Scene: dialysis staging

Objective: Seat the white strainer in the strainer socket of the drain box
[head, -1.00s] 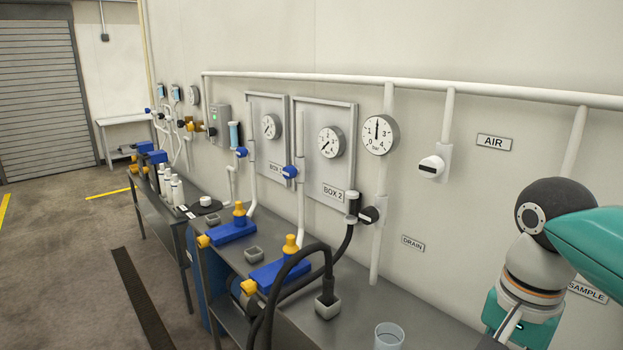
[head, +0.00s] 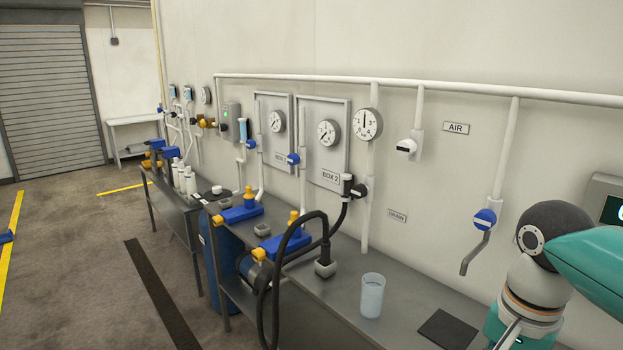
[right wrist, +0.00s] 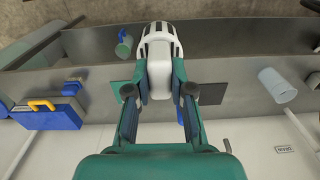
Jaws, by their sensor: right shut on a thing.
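The white strainer (right wrist: 158,42), a rounded white piece with dark slots, is in the right wrist view at top centre. My right gripper (right wrist: 161,88) is shut on its near end, one finger on each side. The strainer is held over or above a grey bench; the exact height I cannot tell. In the head view my right arm shows at the right edge, but the strainer does not show there. I cannot make out the drain box or its strainer socket in either view. My left gripper is not in view.
In the head view a clear cup (head: 372,295) and a dark flat pad (head: 447,330) lie on the bench. A black hose (head: 290,235) loops over its front edge.

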